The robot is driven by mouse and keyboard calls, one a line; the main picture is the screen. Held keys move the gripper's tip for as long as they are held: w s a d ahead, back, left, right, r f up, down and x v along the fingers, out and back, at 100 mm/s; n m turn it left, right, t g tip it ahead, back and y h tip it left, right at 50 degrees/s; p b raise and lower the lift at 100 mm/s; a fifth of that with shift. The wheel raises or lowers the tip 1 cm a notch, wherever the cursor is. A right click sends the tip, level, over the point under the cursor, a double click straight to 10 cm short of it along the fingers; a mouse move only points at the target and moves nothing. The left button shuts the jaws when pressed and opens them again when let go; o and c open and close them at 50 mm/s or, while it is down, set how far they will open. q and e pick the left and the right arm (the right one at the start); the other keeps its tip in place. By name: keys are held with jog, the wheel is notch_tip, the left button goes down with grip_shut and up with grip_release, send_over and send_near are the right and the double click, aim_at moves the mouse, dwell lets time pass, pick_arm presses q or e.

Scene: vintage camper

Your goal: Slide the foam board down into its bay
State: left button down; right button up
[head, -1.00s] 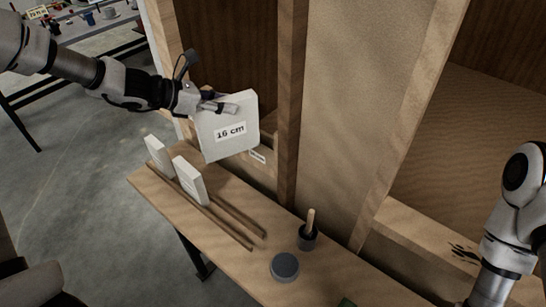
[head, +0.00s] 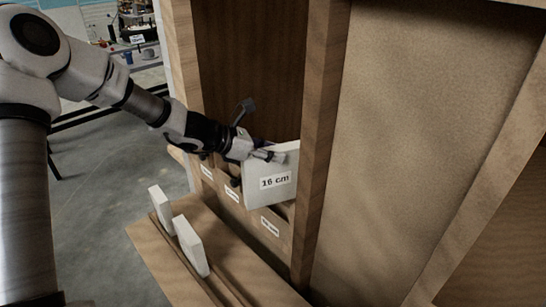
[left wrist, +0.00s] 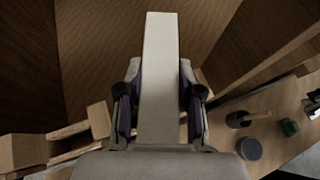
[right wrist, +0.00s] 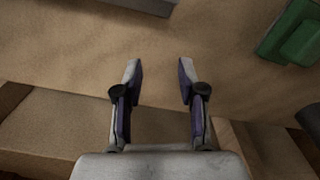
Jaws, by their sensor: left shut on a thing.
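My left gripper (head: 272,157) is shut on the top of a white foam board (head: 268,186) marked "16 cm". The board hangs upright, slightly tilted, at the row of labelled bays in the wooden wall frame. It is just above and behind the front board of the rightmost bay (head: 270,226); its lower edge is partly hidden there, so I cannot tell how far in it sits. In the left wrist view the board (left wrist: 160,70) stands edge-on between the fingers. My right gripper (right wrist: 160,80) is open and empty, seen only in the right wrist view.
Two smaller white boards (head: 190,246) stand in a slatted rack on the bench (head: 160,262). A wooden post (head: 322,140) rises close right of the held board. A grey tin (left wrist: 248,148), a dark pot (left wrist: 238,119) and a green item (left wrist: 289,127) stand on the bench.

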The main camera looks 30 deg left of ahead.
pick_arm(q)
jog(key=shift+w+d+f, duration=0.15)
jog(key=shift+w+d, duration=0.05)
jog(key=shift+w, duration=0.25)
pick_arm(e)
jog(key=shift+w+d+f, duration=0.1)
jog(key=shift+w, duration=0.2)
jog(key=shift+d+f, duration=0.1)
jog(key=shift+f, duration=0.1)
jog(key=shift+s+f+b, duration=0.15)
jog(key=shift+b, duration=0.3)
jog(key=shift+f, duration=0.25)
pick_arm(q)
jog(key=shift+s+f, duration=0.15)
jog(key=shift+f, duration=0.3)
jog(key=c, duration=0.8)
grip_release()
jog(key=shift+o, duration=0.2)
